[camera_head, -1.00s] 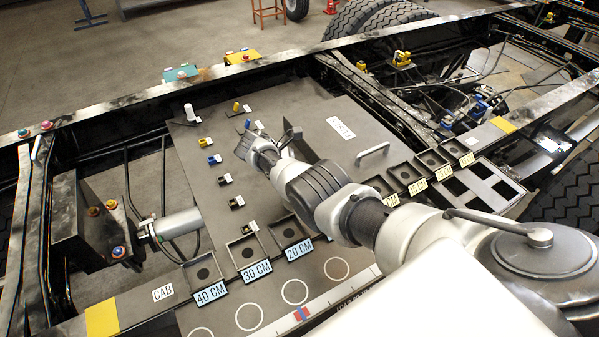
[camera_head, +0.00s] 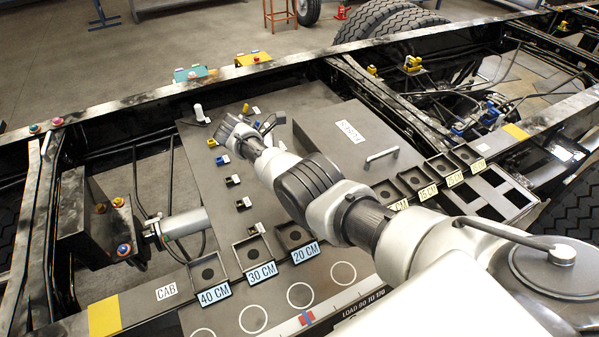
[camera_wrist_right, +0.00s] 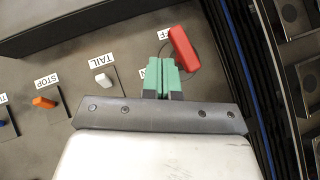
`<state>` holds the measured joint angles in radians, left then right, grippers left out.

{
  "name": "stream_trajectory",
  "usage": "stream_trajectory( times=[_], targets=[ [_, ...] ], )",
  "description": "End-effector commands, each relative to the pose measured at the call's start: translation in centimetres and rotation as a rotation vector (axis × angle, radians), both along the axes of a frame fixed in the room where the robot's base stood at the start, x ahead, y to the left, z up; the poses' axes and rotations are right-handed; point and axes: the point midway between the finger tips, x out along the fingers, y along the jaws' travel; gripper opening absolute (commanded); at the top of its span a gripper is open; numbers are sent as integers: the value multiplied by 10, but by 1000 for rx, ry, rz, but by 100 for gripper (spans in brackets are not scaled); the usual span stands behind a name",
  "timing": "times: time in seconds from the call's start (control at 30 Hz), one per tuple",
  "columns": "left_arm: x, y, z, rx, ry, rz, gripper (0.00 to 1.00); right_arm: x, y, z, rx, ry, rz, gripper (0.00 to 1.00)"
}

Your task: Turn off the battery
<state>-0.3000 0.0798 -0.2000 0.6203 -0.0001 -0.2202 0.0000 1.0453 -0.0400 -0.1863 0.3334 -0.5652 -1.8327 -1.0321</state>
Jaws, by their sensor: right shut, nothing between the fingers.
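The red battery switch handle (camera_wrist_right: 184,48) shows at the top middle of the right wrist view, slanted beside labels that are partly hidden and seem to read OFF and ON. My right gripper (camera_wrist_right: 165,62) has green fingertips pressed together, empty, just left of the red handle. I cannot tell whether they touch it. In the head view my right gripper (camera_head: 228,130) is over the far left part of the grey panel (camera_head: 290,115), and the red handle cannot be made out there. My left gripper is not in view.
In the wrist view, a white TAIL toggle (camera_wrist_right: 104,80) and an orange STOP toggle (camera_wrist_right: 44,102) sit left of the gripper. In the head view, a raised grey box with a handle (camera_head: 381,155) stands right of the gripper. Square trays (camera_head: 208,273) line the near edge.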

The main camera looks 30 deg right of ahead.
Motion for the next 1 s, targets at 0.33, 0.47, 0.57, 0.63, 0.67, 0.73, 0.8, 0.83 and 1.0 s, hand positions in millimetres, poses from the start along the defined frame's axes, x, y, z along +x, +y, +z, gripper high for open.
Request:
stream_trajectory(
  times=[0.33,0.47,0.57,0.63,0.67,0.73,0.8,0.83,1.0],
  targets=[
    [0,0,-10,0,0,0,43,9,18,18,1,1,0,0],
    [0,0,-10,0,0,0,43,9,18,18,1,1,0,0],
    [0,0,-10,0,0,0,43,9,18,18,1,1,0,0],
    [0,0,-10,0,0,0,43,9,18,18,1,1,0,0],
    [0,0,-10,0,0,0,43,9,18,18,1,1,0,0],
    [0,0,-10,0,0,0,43,9,18,18,1,1,0,0],
    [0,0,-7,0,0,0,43,9,18,21,0,1,1,0],
    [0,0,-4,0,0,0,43,9,18,24,0,1,1,0],
    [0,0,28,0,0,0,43,9,18,56,0,1,1,0]
  ],
)
